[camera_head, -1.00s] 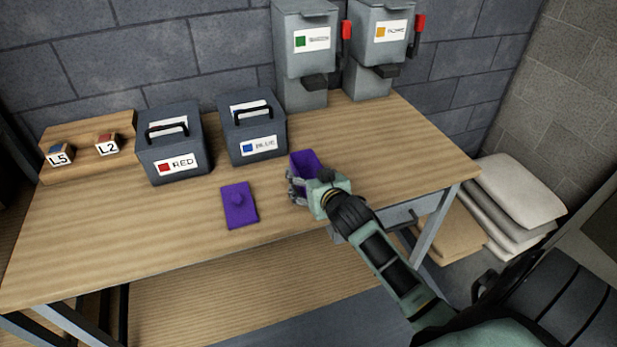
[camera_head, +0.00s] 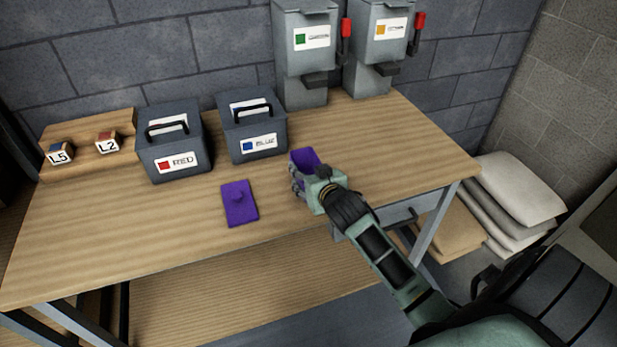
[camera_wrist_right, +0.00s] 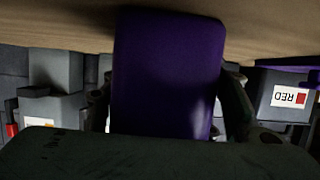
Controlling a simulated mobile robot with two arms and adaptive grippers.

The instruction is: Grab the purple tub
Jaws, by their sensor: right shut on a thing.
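The purple tub (camera_head: 304,158) is an open-topped box on the wooden table, right of its flat purple lid. My right gripper (camera_head: 299,180) is shut on the tub, with its fingers along the tub's sides. In the right wrist view the tub (camera_wrist_right: 168,75) fills the middle between the two fingers (camera_wrist_right: 168,110). The gripper hides the tub's near lower part, so I cannot tell whether it touches the table. My left gripper is not in view.
A RED box (camera_head: 173,165) and a BLUE box (camera_head: 257,140) stand behind on the table (camera_head: 120,240). Two grey dispensers (camera_head: 305,60) with red levers stand at the back. Labelled blocks (camera_head: 60,153) sit on a wooden stand at left. The front left tabletop is clear.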

